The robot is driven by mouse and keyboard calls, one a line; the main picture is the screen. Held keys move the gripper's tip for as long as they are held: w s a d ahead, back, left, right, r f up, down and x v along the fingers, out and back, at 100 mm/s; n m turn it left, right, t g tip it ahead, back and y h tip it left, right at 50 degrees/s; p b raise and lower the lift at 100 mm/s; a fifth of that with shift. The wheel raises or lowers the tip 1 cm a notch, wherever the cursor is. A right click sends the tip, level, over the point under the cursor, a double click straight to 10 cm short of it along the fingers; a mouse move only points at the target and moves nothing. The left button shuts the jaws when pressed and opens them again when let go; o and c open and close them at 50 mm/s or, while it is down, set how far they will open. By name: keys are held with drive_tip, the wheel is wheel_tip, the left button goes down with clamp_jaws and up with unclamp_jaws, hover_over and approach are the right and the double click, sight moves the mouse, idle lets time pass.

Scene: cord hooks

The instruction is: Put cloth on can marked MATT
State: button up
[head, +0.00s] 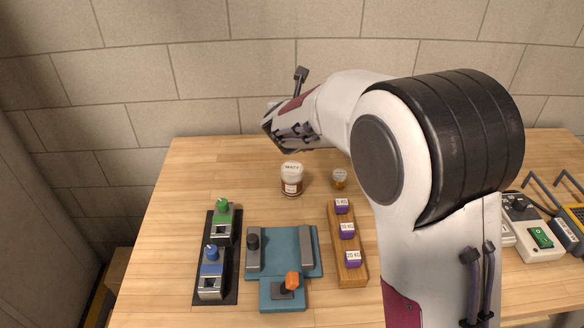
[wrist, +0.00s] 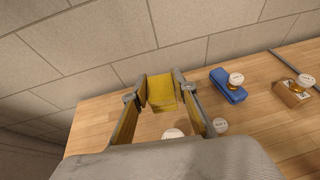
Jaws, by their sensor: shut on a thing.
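The can marked MATT (head: 291,181) stands upright on the wooden table, with a white lid and a reddish-brown body. My gripper (head: 289,136) is above and behind it in the head view, apart from it. In the wrist view my gripper (wrist: 162,98) is shut on a yellow piece that looks like the cloth (wrist: 162,92), held between the fingertips. In the head view the cloth cannot be made out. A white round lid (wrist: 173,133) shows below the fingers in the wrist view, partly hidden; its marking is unreadable.
A small amber jar (head: 339,180) stands right of the can. In front are a wooden rack with purple blocks (head: 347,271), a teal fixture (head: 268,266) and a black clamp base (head: 230,267).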

drive_tip(key=shift+s+d+f, duration=0.25)
drive_tip(key=shift+s+d, duration=0.2)
drive_tip(key=shift+s, duration=0.1)
drive_tip(key=shift+s+f+n+y, duration=0.2)
drive_tip(key=shift+s+n+y, duration=0.05)
drive_tip(key=shift+n+y, duration=0.05)
drive_tip(key=shift+s+a+f+n+y, duration=0.2)
drive_tip(key=shift+s+a+f, duration=0.2)
drive_tip(key=shift+f, duration=0.25)
drive_tip(key=shift+s+a+f+n+y, duration=0.1)
drive_tip(key=shift+s+a+f+y, duration=0.1)
drive_tip(key=shift+s+a+f, duration=0.3)
drive_tip(key=shift+w+d+f, duration=0.1)
drive_tip(key=shift+w+f, duration=0.05)
hover_over(292, 168)
drive_tip(key=shift+f, duration=3.1)
drive_tip(key=shift+f, duration=1.85)
